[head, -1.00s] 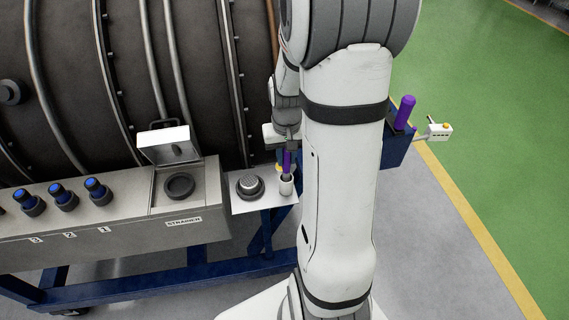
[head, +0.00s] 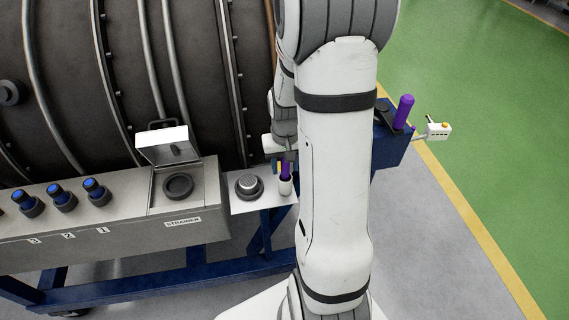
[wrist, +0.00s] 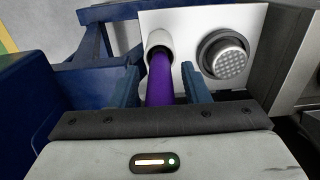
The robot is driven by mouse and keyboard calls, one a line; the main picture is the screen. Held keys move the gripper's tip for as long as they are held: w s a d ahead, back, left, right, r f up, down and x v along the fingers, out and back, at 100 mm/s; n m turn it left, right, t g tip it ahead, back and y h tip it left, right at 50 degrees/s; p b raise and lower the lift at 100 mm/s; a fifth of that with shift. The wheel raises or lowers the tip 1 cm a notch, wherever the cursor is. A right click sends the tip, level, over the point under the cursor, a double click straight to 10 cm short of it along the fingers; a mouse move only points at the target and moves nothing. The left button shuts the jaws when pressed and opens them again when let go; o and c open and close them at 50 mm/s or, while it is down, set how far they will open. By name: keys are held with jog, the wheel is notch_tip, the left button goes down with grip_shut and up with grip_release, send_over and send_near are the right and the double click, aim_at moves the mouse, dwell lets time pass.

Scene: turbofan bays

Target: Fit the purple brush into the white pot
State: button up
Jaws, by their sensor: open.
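The white pot (head: 286,187) stands on the pale shelf right of the strainer box; it also shows in the wrist view (wrist: 160,39). The purple brush (head: 286,169) has one end inside the pot's mouth and its handle sticks out toward my gripper. In the wrist view the brush (wrist: 161,84) runs between the two blue fingers. My gripper (wrist: 161,71) is open, with a gap on each side of the handle. How deep the brush sits is hidden inside the pot.
A round knob with a studded metal top (head: 249,186) sits on the shelf close to the pot. The strainer box has a raised lid (head: 168,145).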

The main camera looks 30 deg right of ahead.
jog(key=shift+r, duration=0.15)
notch_tip(320, 180, up, 12)
jog(key=shift+f, duration=0.1)
jog(key=s+a+r+n+t, duration=0.3)
jog(key=s+a+r, duration=0.2)
jog(key=s+a, duration=0.7)
jog(key=shift+s+a+r, duration=0.15)
jog(key=shift+s+r, duration=0.05)
jog(key=shift+s, duration=0.05)
